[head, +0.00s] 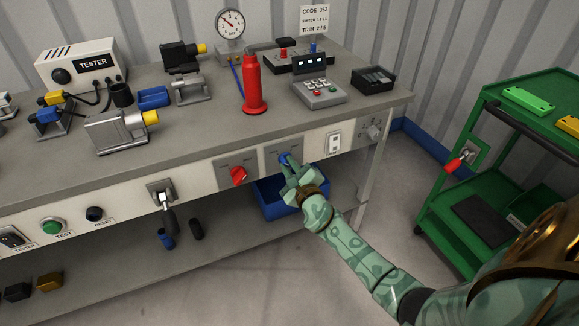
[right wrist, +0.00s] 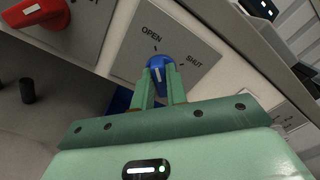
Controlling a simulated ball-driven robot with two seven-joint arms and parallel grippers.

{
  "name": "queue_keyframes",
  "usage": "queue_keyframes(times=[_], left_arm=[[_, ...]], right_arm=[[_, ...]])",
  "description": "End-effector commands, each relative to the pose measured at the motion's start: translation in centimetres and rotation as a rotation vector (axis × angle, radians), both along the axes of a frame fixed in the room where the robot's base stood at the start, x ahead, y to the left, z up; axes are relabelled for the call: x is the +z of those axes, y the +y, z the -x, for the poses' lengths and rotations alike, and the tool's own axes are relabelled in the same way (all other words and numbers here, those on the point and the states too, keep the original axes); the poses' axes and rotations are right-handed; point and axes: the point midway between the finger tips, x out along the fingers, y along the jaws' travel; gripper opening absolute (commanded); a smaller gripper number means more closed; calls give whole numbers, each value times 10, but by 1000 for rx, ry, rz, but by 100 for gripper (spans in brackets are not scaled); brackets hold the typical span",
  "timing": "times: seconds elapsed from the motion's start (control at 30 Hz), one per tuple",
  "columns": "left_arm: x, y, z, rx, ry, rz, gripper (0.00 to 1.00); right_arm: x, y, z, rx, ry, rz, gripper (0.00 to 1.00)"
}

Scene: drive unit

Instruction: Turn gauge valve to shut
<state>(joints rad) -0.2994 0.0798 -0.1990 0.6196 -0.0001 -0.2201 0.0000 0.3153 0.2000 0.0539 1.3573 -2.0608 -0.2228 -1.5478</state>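The gauge valve is a blue knob (head: 284,157) on a light panel (head: 271,162) in the bench's front edge. In the right wrist view the blue knob (right wrist: 158,63) sits below the words OPEN and SHUT, OPEN up and left, SHUT to the right. Its white mark points up, roughly toward the OPEN tick. My right gripper (head: 292,170) is at the knob, and in the right wrist view its fingers (right wrist: 160,84) lie on both sides of it, seemingly closed on it. The fingers hide the knob's lower part. My left gripper is not in view.
A red knob (head: 238,176) sits on the panel just left. A white switch (head: 334,143) and a grey dial (head: 373,131) are to the right. A blue bin (head: 276,205) is under the bench. A round gauge (head: 231,23) stands at the back. A green cart (head: 448,185) stands right.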

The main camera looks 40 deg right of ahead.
Motion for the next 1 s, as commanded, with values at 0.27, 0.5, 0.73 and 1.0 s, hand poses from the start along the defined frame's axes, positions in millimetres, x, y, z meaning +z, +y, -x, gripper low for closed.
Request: queue_keyframes(times=[0.27,0.5,0.73,1.0], left_arm=[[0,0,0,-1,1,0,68],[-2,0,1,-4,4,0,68],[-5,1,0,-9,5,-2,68],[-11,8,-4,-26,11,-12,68]], right_arm=[[-1,0,0,1,-3,-16,0],[-1,0,1,1,-26,-114,0],[-2,-1,1,1,-69,-297,0],[-2,-2,1,1,-128,-548,0]])
